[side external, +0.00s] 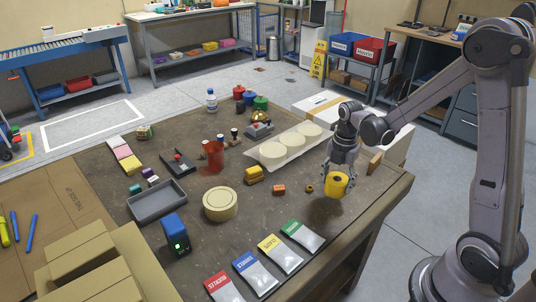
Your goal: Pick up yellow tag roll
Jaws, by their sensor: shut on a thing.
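The yellow tag roll (336,187) is a short yellow cylinder with a dark centre at its top. My gripper (339,178) is shut on it, pointing down. The roll appears held a little above the brown table (330,228), near its right side. A dark shadow shows on the table below it. The fingers partly cover the roll's upper sides.
A small brass-coloured ring (309,188), an orange block (279,190) and a yellow block (254,175) lie left of my gripper. A white tray with round discs (290,146) is behind. Several coloured-label packets (303,237) lie in front. A grey tray (157,201) is farther left.

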